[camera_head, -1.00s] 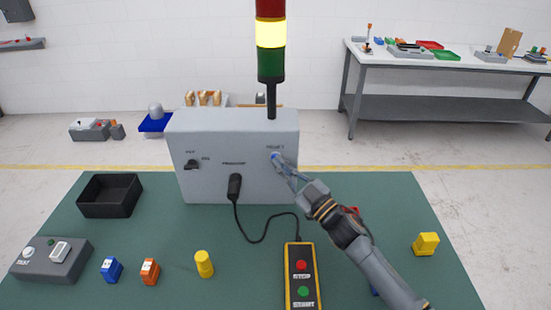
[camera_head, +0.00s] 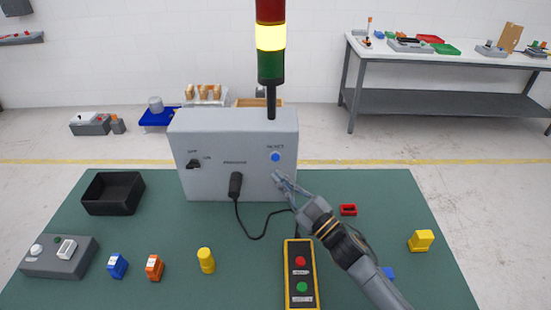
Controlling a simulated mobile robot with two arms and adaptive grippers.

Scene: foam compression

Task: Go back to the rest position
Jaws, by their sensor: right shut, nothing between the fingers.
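My right gripper (camera_head: 281,180) is shut and empty. It is in front of the lower right face of the grey control box (camera_head: 218,140), below its round blue button (camera_head: 275,157), which is now uncovered. The gripper looks apart from the button. My right arm comes in from the lower right, over the green mat. My left gripper is not in view. A signal tower (camera_head: 270,38) on the box shows its yellow section lit.
A black bin (camera_head: 113,207), a grey switch box (camera_head: 58,270), blue (camera_head: 117,265), orange (camera_head: 154,268) and yellow (camera_head: 206,260) pieces stand left. A yellow-black start/stop pendant (camera_head: 301,275) lies front centre. A red part (camera_head: 348,210) and yellow block (camera_head: 421,240) are right.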

